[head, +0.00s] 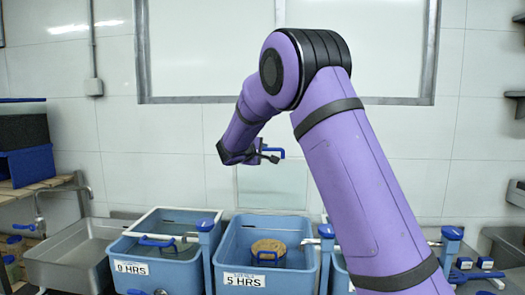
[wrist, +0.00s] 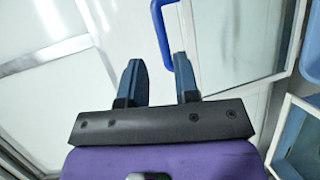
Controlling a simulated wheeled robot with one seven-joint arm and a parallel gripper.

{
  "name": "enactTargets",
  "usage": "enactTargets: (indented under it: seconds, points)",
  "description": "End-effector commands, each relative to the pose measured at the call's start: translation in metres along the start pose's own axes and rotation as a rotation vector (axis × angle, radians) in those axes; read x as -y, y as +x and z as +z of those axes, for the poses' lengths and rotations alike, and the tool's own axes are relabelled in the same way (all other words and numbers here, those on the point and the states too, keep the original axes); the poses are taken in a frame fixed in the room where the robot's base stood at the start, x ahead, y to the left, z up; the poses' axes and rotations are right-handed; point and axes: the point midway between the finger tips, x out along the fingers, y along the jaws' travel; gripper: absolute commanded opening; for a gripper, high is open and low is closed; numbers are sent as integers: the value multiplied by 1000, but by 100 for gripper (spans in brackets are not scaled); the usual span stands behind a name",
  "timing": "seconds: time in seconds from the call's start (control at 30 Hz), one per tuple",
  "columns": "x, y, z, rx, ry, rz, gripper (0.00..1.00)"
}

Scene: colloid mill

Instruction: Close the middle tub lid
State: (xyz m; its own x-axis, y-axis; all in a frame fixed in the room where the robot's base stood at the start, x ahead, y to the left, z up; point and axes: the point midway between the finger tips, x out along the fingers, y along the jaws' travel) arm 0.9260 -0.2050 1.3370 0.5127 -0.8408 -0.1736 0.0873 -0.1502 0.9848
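The middle tub (head: 228,246) is blue with a "5 HRS" label and is open at the top. A round container of brown stuff (head: 268,247) shows inside it. Its clear lid (head: 272,188) appears raised upright behind the tub, with a blue handle (head: 274,150) near its top. My gripper (head: 262,156) is beside that handle, high above the tub. In the wrist view my gripper (wrist: 157,60) is open, its two fingers apart. The blue handle (wrist: 162,38) reaches toward the gap between the fingertips, nearer the right finger; I cannot tell whether it touches.
A third tub (head: 338,275) at the right is mostly hidden behind my arm. A steel sink (head: 70,262) stands at the left. Blue taps and posts rise between the tubs.

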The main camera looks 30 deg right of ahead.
Motion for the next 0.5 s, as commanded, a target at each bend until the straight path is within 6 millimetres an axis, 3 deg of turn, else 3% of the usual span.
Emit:
enactTargets:
  seconds: [0.17, 0.37, 0.5]
  points:
    - [6, 8, -23, -30, -39, 57, 29]
    - [6, 22, -25, -33, -43, 65, 29]
    - [5, 46, -26, -31, -44, 64, 29]
